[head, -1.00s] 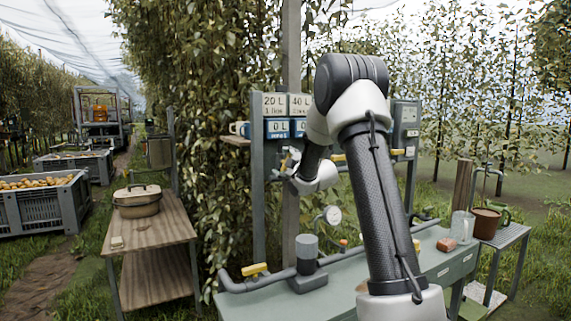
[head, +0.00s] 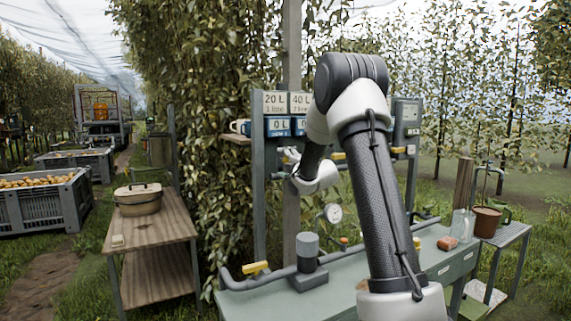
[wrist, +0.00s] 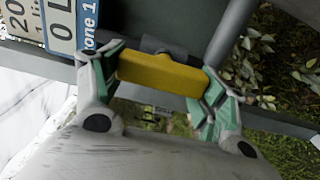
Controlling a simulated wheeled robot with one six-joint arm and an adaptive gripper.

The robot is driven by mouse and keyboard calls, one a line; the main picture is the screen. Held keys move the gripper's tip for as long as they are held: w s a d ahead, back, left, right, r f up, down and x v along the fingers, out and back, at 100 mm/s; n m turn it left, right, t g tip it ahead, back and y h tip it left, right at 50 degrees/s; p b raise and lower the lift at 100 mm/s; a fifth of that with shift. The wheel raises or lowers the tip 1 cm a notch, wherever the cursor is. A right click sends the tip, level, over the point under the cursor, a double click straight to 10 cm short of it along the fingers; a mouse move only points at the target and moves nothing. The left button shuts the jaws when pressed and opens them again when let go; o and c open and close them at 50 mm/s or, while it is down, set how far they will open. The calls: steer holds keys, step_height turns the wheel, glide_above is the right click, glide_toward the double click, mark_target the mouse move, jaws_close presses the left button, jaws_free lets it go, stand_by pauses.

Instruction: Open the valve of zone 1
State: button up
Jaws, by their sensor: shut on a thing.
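In the wrist view, a yellow valve handle (wrist: 160,74) lies between the fingers of my gripper (wrist: 161,82). The fingers are shut on it, one pad at each end. The handle is slightly tilted in this picture and sits in front of a grey pipe. A blue and white sign (wrist: 62,22) reading 0 L and zone 1 is beside it at the upper left. In the head view, my gripper (head: 290,160) is small at the rack below the zone 1 counter (head: 278,127). My arm hides part of the rack, and the held handle is hard to make out there.
Another yellow handle (head: 338,156) shows right of my wrist. The green bench (head: 250,303) carries a pipe with a yellow lever (head: 255,268), a gauge (head: 333,213) and a glass jar (head: 463,224). A wooden table (head: 160,228) with a lidded pot (head: 139,203) stands left.

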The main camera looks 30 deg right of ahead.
steer(key=shift+f, duration=0.1)
steer(key=o, duration=1)
steer(key=shift+s, duration=0.15)
steer(key=s, duration=1.1)
steer(key=shift+s+d, duration=0.2)
steer(key=shift+s, duration=0.2)
